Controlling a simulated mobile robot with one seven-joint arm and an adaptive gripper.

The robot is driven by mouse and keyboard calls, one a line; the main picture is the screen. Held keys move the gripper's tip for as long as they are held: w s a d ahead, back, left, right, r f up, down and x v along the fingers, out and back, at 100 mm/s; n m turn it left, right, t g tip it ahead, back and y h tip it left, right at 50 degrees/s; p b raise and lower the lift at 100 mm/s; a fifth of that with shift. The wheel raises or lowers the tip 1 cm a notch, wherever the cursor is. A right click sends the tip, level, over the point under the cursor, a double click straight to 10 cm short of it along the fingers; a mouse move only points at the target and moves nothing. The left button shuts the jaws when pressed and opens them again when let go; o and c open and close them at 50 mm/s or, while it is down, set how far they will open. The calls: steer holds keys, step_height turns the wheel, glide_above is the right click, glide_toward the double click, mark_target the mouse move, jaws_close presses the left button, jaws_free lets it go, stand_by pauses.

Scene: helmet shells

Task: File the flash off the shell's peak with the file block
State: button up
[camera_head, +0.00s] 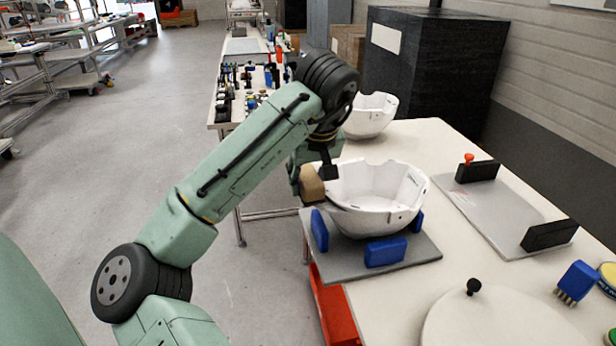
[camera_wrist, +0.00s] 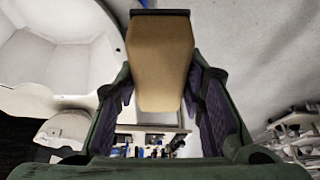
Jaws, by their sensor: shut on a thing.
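A white helmet shell (camera_head: 385,222) sits open side up on a grey plate (camera_head: 412,254) between blue blocks (camera_head: 385,251). My gripper (camera_head: 303,168) is at the shell's left rim and is shut on the file block (camera_head: 312,185), a tan block. In the wrist view the file block (camera_wrist: 160,62) sits between both fingers of my gripper (camera_wrist: 160,95), with a dark strip along its far end. The shell (camera_wrist: 62,62) fills the upper left there. The block is close to the rim; I cannot tell whether they touch. The flash is not clearly visible.
A second white shell (camera_head: 371,117) stands farther back on the table (camera_head: 436,150). To the right are a grey plate with black end blocks (camera_head: 500,212), a blue brush (camera_head: 577,282) and a round white lid-like disc (camera_head: 495,322). A red bin (camera_head: 334,310) is below the table edge.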

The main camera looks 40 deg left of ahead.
mark_target(305, 170)
steer(key=shift+f+b, duration=0.45)
steer(key=shift+f, duration=0.6)
steer(key=shift+d, duration=0.1)
steer(key=shift+s+d+r+p, duration=0.15)
steer(key=shift+s+d+p, duration=0.4)
steer(key=shift+d, duration=0.15)
steer(key=shift+w+a+p, duration=0.2)
steer(key=shift+w+a, duration=0.4)
steer(key=shift+a, duration=0.25)
steer(key=shift+w+a+p, duration=0.2)
steer(key=shift+w+a, duration=0.35)
steer(key=shift+a, duration=0.25)
steer(key=shift+s+d+f+p, duration=0.1)
steer(key=shift+s+d+p, duration=0.25)
steer(key=shift+s+d, duration=0.4)
steer(key=shift+s+d+f+p, duration=0.1)
steer(key=shift+s+d+p, duration=0.25)
steer(key=shift+d, duration=0.55)
steer(key=shift+w+a+f, duration=0.1)
steer(key=shift+w+a, duration=0.45)
steer(key=shift+a, duration=0.25)
steer(key=shift+w+a, duration=0.55)
steer(key=shift+a, duration=0.25)
steer(key=shift+s+d, duration=0.6)
steer(key=shift+d, duration=0.2)
steer(key=shift+r, duration=4)
